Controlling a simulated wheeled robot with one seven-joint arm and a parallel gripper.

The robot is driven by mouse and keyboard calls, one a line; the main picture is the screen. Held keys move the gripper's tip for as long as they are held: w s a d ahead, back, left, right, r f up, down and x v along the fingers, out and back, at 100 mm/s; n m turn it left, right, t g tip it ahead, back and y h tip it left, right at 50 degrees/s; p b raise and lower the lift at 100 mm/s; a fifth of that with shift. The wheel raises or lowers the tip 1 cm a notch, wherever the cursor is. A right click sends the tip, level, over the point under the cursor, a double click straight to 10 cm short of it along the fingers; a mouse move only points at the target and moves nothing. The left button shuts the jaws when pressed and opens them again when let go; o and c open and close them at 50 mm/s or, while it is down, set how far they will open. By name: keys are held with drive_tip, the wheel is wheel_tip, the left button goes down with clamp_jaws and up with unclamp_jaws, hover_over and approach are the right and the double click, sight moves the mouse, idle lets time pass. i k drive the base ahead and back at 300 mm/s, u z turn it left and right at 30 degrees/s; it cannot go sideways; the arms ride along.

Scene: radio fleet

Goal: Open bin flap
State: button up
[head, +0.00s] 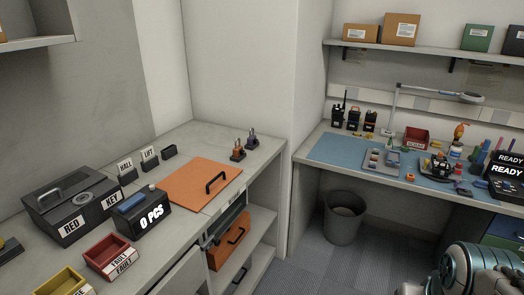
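An orange square panel (188,190) with a black bar handle (215,183) lies flat on the left counter and looks like the bin flap. It looks shut, and nothing under it shows. An open grey waste bin (343,219) stands on the floor in the corner, with no lid visible on it. A rounded metallic part of my arm shows at the lower right, well away from the panel. My gripper's fingers are not in view.
A workbench with a blue mat (339,149) is at right. Carpet between is clear.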

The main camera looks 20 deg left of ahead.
sight(192, 186)
drive_tip(key=u, duration=0.4)
drive_tip(key=i, duration=1.3)
drive_tip(key=u, duration=1.25)
drive_tip(key=i, duration=0.5)
drive_tip(key=u, duration=0.45)
